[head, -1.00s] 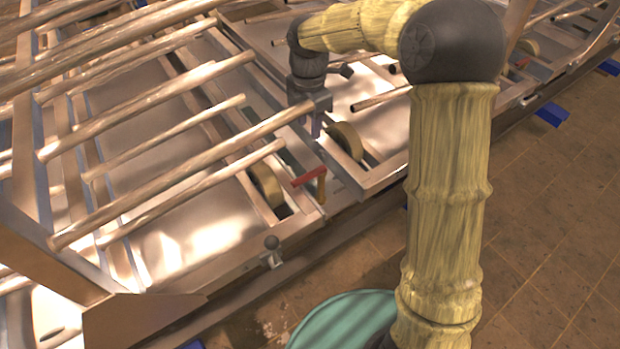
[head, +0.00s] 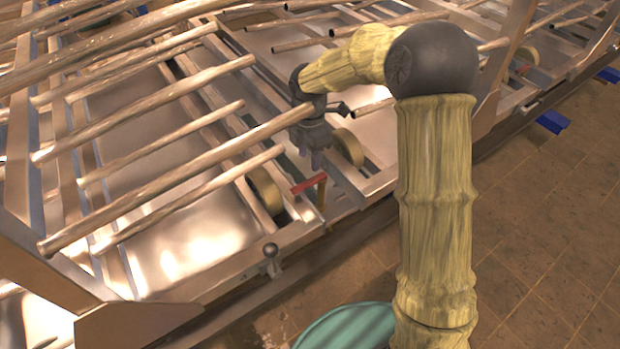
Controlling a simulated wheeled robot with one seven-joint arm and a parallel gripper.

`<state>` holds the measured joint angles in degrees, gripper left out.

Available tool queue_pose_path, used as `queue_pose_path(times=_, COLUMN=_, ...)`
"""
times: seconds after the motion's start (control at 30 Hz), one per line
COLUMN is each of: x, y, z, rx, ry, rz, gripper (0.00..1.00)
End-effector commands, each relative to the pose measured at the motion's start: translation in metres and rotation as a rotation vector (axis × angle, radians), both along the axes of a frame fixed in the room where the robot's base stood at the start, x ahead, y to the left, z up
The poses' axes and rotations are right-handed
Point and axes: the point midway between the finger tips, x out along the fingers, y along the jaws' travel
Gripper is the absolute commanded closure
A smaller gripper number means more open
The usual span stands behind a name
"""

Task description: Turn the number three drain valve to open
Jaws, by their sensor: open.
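A valve with a red handle (head: 308,184) on a brass-coloured stem (head: 321,192) stands at the near edge of the metal frame, in the middle of the head view. I cannot read any number on it. My gripper (head: 311,160) is just above and behind the red handle, pointing down. Its fingers look purple and are small in the picture. It is open and holds nothing that I can see. Whether a finger touches the handle cannot be told.
Long metal tubes (head: 150,100) cross the frame at the left, close to my gripper. Yellowish wheels (head: 264,190) sit either side of the valve. A ball-topped knob (head: 270,250) is on the frame's near edge. Another red handle (head: 522,68) shows far right.

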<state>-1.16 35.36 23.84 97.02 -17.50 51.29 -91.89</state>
Motion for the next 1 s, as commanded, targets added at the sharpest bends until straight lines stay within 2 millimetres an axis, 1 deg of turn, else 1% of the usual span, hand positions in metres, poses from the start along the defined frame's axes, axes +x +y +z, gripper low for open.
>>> queue_pose_path(times=0.03, x=0.0, y=0.0, z=-0.012, rx=-0.001, ry=0.004, rz=0.0, gripper=0.58)
queue_pose_path(times=0.1, x=-0.001, y=0.0, z=-0.024, rx=-0.001, ry=0.003, rz=0.001, gripper=0.58)
queue_pose_path(times=0.3, x=-0.001, y=0.0, z=-0.059, rx=-0.001, ry=0.003, rz=0.001, gripper=0.58)
queue_pose_path(times=0.4, x=0.0, y=0.0, z=-0.073, rx=-0.001, ry=0.002, rz=0.001, gripper=0.58)
queue_pose_path(times=0.57, x=0.0, y=0.0, z=-0.083, rx=-0.001, ry=-0.001, rz=0.0, gripper=0.58)
queue_pose_path(times=0.83, x=0.0, y=0.0, z=-0.084, rx=-0.001, ry=-0.001, rz=0.0, gripper=0.58)
queue_pose_path(times=0.87, x=0.0, y=0.0, z=-0.084, rx=-0.001, ry=-0.001, rz=0.0, gripper=0.62)
queue_pose_path(times=1.0, x=0.0, y=0.0, z=-0.084, rx=-0.001, ry=-0.001, rz=0.0, gripper=0.9)
